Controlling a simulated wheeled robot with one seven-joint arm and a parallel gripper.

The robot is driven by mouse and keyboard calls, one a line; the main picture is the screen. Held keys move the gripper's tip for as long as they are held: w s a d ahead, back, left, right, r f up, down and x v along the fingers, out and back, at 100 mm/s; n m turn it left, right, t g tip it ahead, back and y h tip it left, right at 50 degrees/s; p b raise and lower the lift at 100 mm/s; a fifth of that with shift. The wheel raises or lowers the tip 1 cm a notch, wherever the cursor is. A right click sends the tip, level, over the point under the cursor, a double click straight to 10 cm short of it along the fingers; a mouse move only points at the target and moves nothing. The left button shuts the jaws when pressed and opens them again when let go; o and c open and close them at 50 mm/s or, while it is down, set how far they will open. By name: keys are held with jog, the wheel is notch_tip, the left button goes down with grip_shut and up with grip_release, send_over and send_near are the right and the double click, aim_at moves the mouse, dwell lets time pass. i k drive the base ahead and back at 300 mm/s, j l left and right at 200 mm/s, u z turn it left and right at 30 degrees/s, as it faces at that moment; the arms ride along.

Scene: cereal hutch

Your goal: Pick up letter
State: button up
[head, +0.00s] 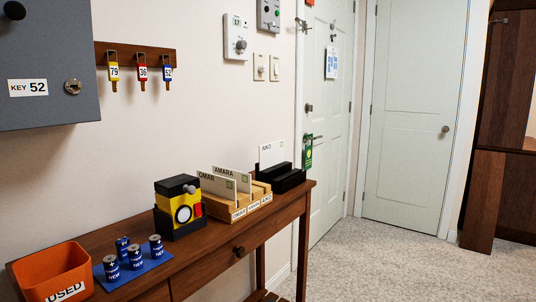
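A white letter (271,154) with a short name, perhaps AIKO, stands upright in a black holder (290,182) at the right end of the wooden console table. Two more white letters, marked OMAR (216,187) and AMARA (238,177), stand in a light wooden rack (238,210) just left of the black holder. The rack has small name labels on its front; they are too small to read surely. My gripper is not in view.
The console table (215,263) runs along the wall. On it stand a yellow-black device (180,209), several blue batteries on a blue mat (156,268), and an orange USED bin (50,274). A grey key cabinet (45,60) hangs above. The carpet (375,262) right of the table is clear.

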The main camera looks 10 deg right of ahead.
aim_at(270, 154)
jog(key=l+z, duration=0.2)
jog(key=l, duration=0.2)
jog(key=i+l+z, duration=0.25)
jog(key=l+z, duration=0.2)
jog(key=l, duration=0.25)
jog(key=i+l+z, duration=0.25)
jog(key=i+l, duration=0.3)
jog(key=i+l+z, duration=0.1)
jog(key=i+l, duration=0.15)
jog(key=i, duration=0.3)
jog(key=i+l, duration=0.25)
jog(key=i, duration=0.15)
jog(key=i+l+z, duration=0.1)
jog(key=i+l, duration=0.15)
jog(key=i, duration=0.15)
jog(key=i+j+u, duration=0.1)
jog(key=i+u, duration=0.2)
jog(key=u, duration=0.15)
jog(key=i+u, duration=0.3)
jog(key=u, duration=0.15)
jog(key=i+l+u, duration=0.15)
jog(key=i+u, duration=0.15)
jog(key=u, duration=0.15)
jog(key=i+l+u, duration=0.2)
jog(key=u, duration=0.3)
jog(key=i, duration=0.05)
